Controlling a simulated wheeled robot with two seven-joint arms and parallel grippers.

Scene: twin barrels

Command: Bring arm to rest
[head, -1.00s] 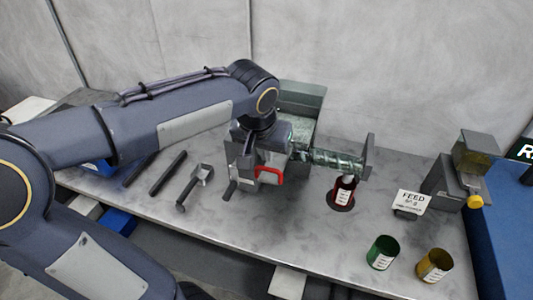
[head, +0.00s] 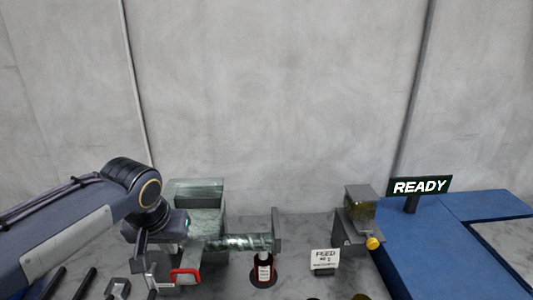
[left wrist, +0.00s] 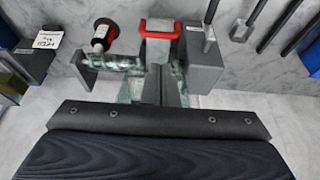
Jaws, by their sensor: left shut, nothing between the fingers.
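My left arm comes in from the left in the head view. Its gripper (head: 149,258) points down beside the left end of the barrel machine (head: 198,193), close to a red handle (head: 186,275). It is shut and empty; whether it touches the machine I cannot tell. My right arm and gripper are not in view.
A labelled red container (head: 264,270) stands at the barrel's right end. Right of it are a FEED card (head: 325,259) and a hopper unit (head: 359,212) with a yellow knob. A READY sign (head: 420,187) stands by the blue surface (head: 430,240). Dark tools (head: 80,284) lie left.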

